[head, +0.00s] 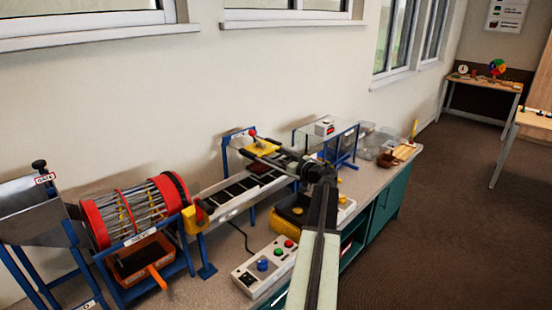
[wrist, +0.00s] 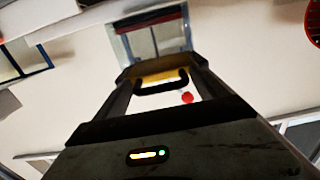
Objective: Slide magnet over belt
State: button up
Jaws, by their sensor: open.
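The yellow magnet (head: 264,147) sits on a blue frame at the far end of the dark belt (head: 236,191), with a red knob beside it. In the wrist view the yellow magnet (wrist: 150,79) shows a black handle (wrist: 161,82) and a red knob (wrist: 187,97). My gripper (head: 251,150) reaches left to the magnet. Its fingers are open, and in the wrist view my gripper (wrist: 160,72) has one finger on each side of the handle. I cannot tell whether either finger touches it.
A red drum (head: 140,210) stands left of the belt, above an orange tray (head: 142,255). A control box with coloured buttons (head: 265,264) lies in front. Clear bins (head: 372,143) stand farther right. The wall is close behind; open floor lies right.

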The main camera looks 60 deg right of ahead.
jog(key=s+a, duration=0.1)
jog(key=s, duration=0.6)
jog(key=shift+s, duration=0.3)
jog(key=shift+r, duration=0.1)
